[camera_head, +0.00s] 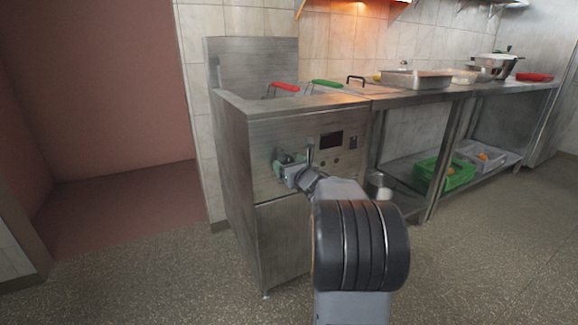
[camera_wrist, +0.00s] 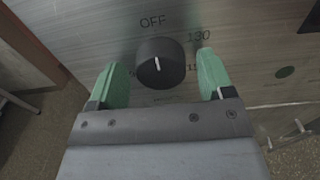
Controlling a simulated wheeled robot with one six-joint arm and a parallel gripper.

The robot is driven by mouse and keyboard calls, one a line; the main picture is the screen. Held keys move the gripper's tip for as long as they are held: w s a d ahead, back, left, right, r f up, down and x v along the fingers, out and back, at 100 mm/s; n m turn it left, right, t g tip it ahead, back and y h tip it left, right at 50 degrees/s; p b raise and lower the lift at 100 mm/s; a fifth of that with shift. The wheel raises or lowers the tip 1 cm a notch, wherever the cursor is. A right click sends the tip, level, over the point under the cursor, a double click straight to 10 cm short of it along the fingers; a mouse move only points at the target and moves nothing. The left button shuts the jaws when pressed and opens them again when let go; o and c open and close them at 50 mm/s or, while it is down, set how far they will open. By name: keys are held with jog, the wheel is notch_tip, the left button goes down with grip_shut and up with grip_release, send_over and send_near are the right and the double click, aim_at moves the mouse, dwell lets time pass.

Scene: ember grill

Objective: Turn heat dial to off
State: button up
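The heat dial is a round black knob (camera_wrist: 160,64) on the steel front panel of the fryer (camera_head: 300,130). Its white pointer line is close to vertical, tilted slightly left, toward the word OFF printed above it; the marking 130 is at its upper right. My gripper (camera_wrist: 160,84) is open, with one green fingertip on each side of the knob and a visible gap to each. In the head view my gripper (camera_head: 288,168) is at the fryer's front panel, and my arm's end hides part of it and the dial is hard to make out.
Red and green basket handles (camera_head: 327,83) lie at the fryer's top. To the right stands a steel table (camera_head: 440,92) with trays and pans, a green crate (camera_head: 445,172) and a pot (camera_head: 379,186) below. The floor in front is clear.

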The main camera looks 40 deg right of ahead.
jog(key=shift+s+a+p, duration=0.3)
jog(key=shift+s+p, duration=0.15)
jog(key=shift+s, duration=1.85)
jog(key=shift+s+a+p, duration=0.35)
jog(key=shift+s+p, duration=0.05)
jog(key=shift+s, duration=1.85)
jog(key=shift+s+a+p, duration=0.3)
jog(key=shift+s+p, duration=0.15)
jog(key=shift+s, duration=1.85)
